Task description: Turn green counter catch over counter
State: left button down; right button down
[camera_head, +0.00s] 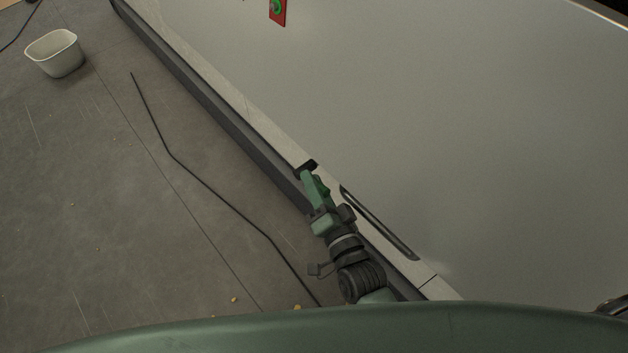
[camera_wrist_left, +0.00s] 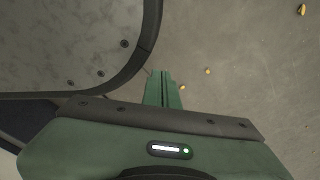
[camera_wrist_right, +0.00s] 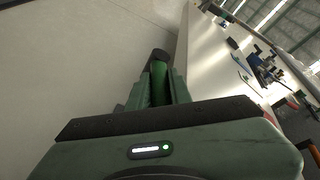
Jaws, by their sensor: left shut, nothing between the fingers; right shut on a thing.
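The green counter catch (camera_wrist_right: 160,72) shows in the right wrist view as a green bar with a dark end, between my right gripper's fingers (camera_wrist_right: 157,85). My right gripper (camera_head: 308,178) is shut on it. In the head view the gripper is at the long pale edge of the counter (camera_head: 400,110), and a dark piece shows at its tips. Most of the catch is hidden by the fingers, and I cannot tell its angle. My left gripper (camera_wrist_left: 164,88) is shut and empty above the floor in the left wrist view. It is not seen in the head view.
A red plate with a green round part (camera_head: 277,10) is on the grey surface at the top. A dark slot (camera_head: 380,223) runs beside my right arm. A white bin (camera_head: 56,54) and a dark cable (camera_head: 205,187) are on the floor. Several items (camera_wrist_right: 262,68) stand beyond.

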jog(key=c, duration=1.3)
grip_release()
jog(key=shift+s+d, duration=0.2)
jog(key=shift+s, duration=0.3)
pick_arm(q)
jog(key=shift+s+a+f, duration=0.2)
jog(key=shift+s+f, duration=0.25)
jog(key=shift+s, duration=0.2)
pick_arm(e)
jog(key=v, duration=0.6)
jog(key=shift+s, duration=0.4)
jog(key=shift+d, duration=0.1)
